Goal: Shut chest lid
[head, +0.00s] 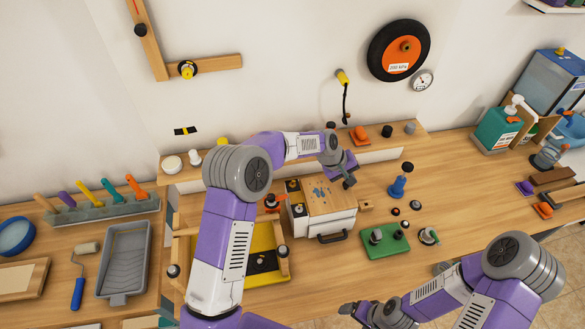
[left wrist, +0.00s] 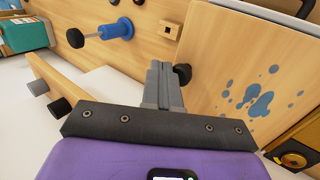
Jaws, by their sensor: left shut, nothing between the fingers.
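The chest (head: 325,224) is a white box on the bench with a wooden lid (head: 322,200) marked by blue spots. The lid also shows in the left wrist view (left wrist: 235,65), filling the right side. I cannot tell whether the lid lies fully flat on the box. My left gripper (head: 348,181) is shut and empty at the lid's back right edge. In the left wrist view its closed fingers (left wrist: 164,75) are close beside the lid; contact is unclear. My right gripper (head: 348,309) is low at the picture's bottom, away from the chest, its fingers too small to judge.
A green board (head: 385,250) with knobs and a blue plunger-like tool (head: 398,190) stand right of the chest. A yellow tray (head: 235,272) lies to its left. A wooden shelf (head: 390,141) runs behind along the wall.

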